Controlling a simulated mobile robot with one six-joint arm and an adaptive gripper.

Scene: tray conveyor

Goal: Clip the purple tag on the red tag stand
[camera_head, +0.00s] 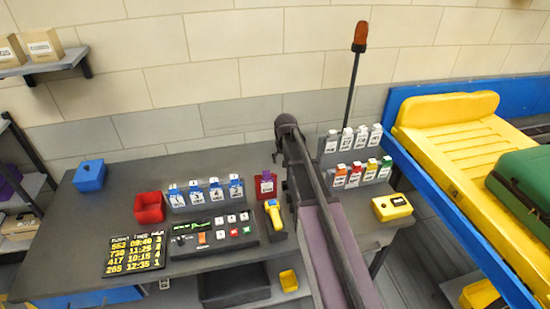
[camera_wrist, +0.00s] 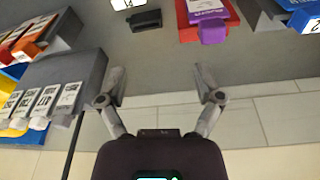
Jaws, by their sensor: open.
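The red tag stand (camera_head: 267,190) stands on the grey bench, just left of my arm in the head view. In the wrist view the red tag stand (camera_wrist: 182,22) is at the top edge, partly cut off. The purple tag (camera_wrist: 213,31) is at the stand's front, its purple end sticking out below a white label. It looks hung on the stand, but the clip itself is out of view. My gripper (camera_wrist: 160,88) is open and empty, apart from the stand and tag.
Racks of white tags (camera_head: 346,139) and coloured tags (camera_head: 361,173) stand right of my arm. A blue-tag rack (camera_head: 205,200), red bin (camera_head: 149,207) and yellow scanner (camera_head: 273,214) are left. A small black block (camera_wrist: 147,20) lies near the stand. A conveyor with a yellow tray (camera_head: 459,150) is far right.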

